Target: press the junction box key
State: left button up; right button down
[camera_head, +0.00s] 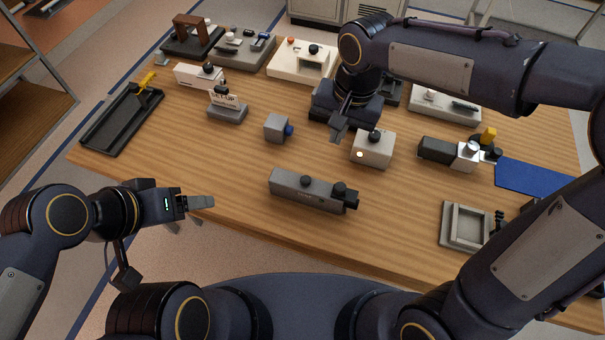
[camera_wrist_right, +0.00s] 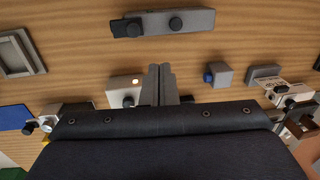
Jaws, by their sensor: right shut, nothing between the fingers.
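A pale box (camera_head: 372,152) with a black round key (camera_head: 375,135) on top and a lit lamp on its front stands near the table's middle; I take it for the junction box. In the right wrist view the pale box (camera_wrist_right: 118,97) shows its glowing lamp, partly behind my fingers. My right gripper (camera_head: 338,130) is shut and empty, pointing down just left of the box. In the wrist view its fingertips (camera_wrist_right: 160,70) are together. Whether they touch the box I cannot tell. My left gripper (camera_head: 202,202) is over the table's front left edge; its finger gap is not clear.
A grey box with a blue knob (camera_head: 277,128) stands left of the right gripper. A long grey device (camera_head: 308,191) lies in front. A grey tray (camera_head: 464,228) and a blue mat (camera_head: 535,177) are at the right. Several devices line the back. The front left wood is clear.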

send_over(307, 180)
notch_tip(307, 180, down, 2)
jog(key=shift+w+d+h, duration=0.15)
jog(key=shift+d+h, duration=0.25)
jog(key=shift+d, duration=0.05)
jog(key=shift+g, duration=0.3)
jog(key=f, duration=0.4)
jog(key=f+p, duration=0.1)
jog(key=f, duration=0.4)
jog(key=f+p, duration=0.1)
jog(key=f, duration=0.4)
jog(key=shift+a, duration=0.4)
jog(key=shift+f, duration=0.1)
